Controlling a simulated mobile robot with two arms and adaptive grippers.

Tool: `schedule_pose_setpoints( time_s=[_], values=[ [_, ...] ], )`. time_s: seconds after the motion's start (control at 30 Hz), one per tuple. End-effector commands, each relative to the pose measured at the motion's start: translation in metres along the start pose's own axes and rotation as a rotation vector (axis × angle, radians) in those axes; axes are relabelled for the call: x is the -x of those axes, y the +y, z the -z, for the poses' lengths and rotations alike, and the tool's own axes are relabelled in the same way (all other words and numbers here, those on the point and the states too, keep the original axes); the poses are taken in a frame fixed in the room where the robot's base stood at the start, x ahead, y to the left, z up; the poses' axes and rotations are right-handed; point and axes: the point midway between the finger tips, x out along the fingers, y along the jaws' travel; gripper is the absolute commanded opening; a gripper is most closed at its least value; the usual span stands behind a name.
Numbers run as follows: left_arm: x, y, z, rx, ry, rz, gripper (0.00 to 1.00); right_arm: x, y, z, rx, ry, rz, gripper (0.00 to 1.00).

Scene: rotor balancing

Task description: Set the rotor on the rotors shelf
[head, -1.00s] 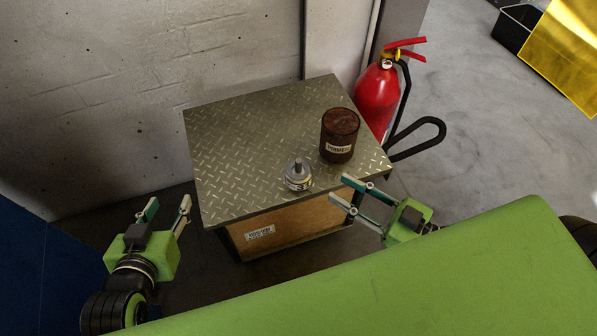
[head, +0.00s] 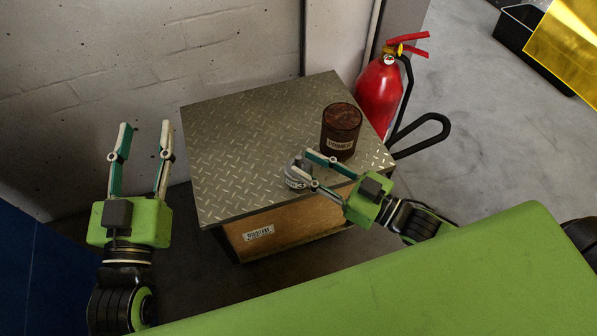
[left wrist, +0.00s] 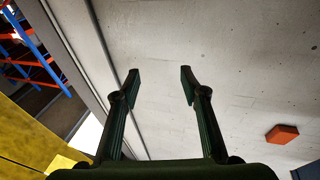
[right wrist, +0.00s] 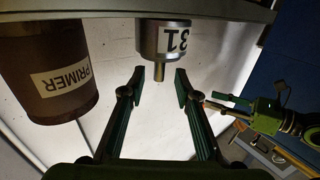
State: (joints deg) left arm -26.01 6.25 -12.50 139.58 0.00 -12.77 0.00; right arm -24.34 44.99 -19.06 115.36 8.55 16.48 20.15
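The rotor (head: 296,176), a small grey metal cylinder with a thin shaft, stands upright on the metal-topped stand (head: 230,135). It also shows in the right wrist view (right wrist: 163,38), marked "31", its picture upside down. My right gripper (head: 299,163) is open, with its fingertips at the rotor in the head view. In the right wrist view its open fingers (right wrist: 158,75) are close to the shaft end, not closed on it. My left gripper (head: 146,124) is open and empty, left of the stand. I cannot identify the rotors shelf in these views.
A brown PRIMER can (head: 341,130) stands on the stand, close beside the rotor. A red fire extinguisher (head: 378,90) is behind the right corner. An orange and blue rack (left wrist: 30,50) shows in the left wrist view. The stand's left part is clear.

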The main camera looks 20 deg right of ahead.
Motion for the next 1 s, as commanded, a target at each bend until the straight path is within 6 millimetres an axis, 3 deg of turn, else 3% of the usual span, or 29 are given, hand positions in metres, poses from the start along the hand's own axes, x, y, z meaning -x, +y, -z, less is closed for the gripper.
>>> schedule_pose_setpoints(
  time_s=[0.3, 0.67, 0.8, 1.0],
  values=[
    [0.005, 0.007, 0.052, 0.009, 0.254, -0.014, 0.40, -0.028, 0.002, -0.001, 0.001, 0.002, -0.001, 0.30],
    [0.007, 0.007, 0.062, 0.010, 0.297, -0.015, 0.40, -0.033, 0.001, -0.001, 0.000, 0.000, -0.001, 0.30],
    [0.007, 0.007, 0.062, 0.010, 0.296, -0.015, 0.40, -0.033, 0.001, -0.001, 0.000, 0.000, -0.001, 0.00],
    [0.007, 0.007, 0.062, 0.010, 0.296, -0.016, 0.40, -0.034, 0.001, 0.004, 0.002, 0.010, 0.001, 0.00]
  ],
)
